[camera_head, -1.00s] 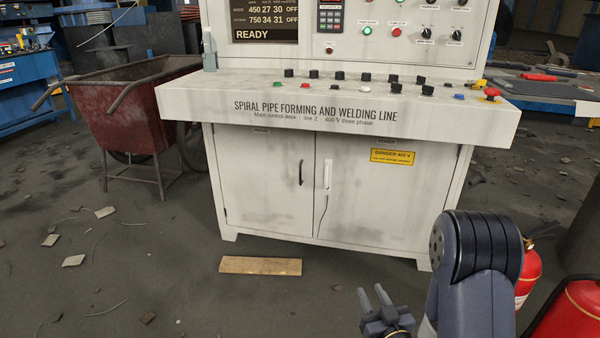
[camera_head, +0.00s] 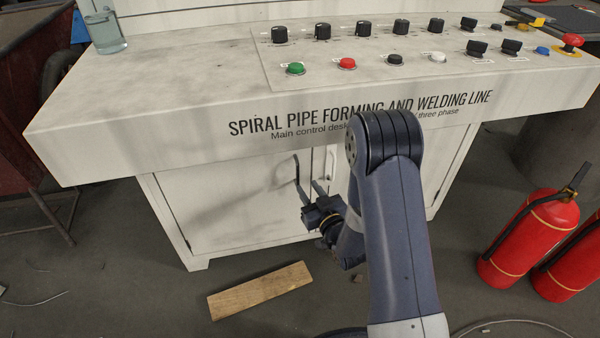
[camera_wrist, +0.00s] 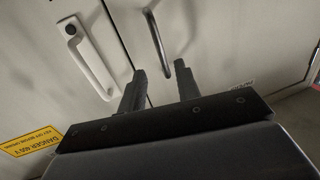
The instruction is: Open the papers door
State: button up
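The papers door (camera_head: 215,200) is the left door of the white cabinet under the control desk. It looks shut. It carries a dark bar handle (camera_head: 296,172) near its inner edge. In the wrist view the handle (camera_wrist: 155,42) stands upright just ahead of the fingers, and the door (camera_wrist: 215,35) bears a small label too blurred to read surely. My gripper (camera_head: 308,188) is in front of the handle's lower part.
The other door has a white handle (camera_wrist: 85,52) and a yellow danger sign (camera_wrist: 30,140). The desk's front panel (camera_head: 170,150) overhangs the doors. A wooden plank (camera_head: 260,290) lies on the floor before the cabinet. Red fire extinguishers (camera_head: 530,240) stand at the right.

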aim_at(298, 175)
jog(key=p+x, duration=0.1)
jog(key=x, duration=0.5)
jog(key=shift+s+a, duration=0.1)
jog(key=shift+a, duration=0.05)
jog(key=shift+c, duration=0.3)
grip_shut()
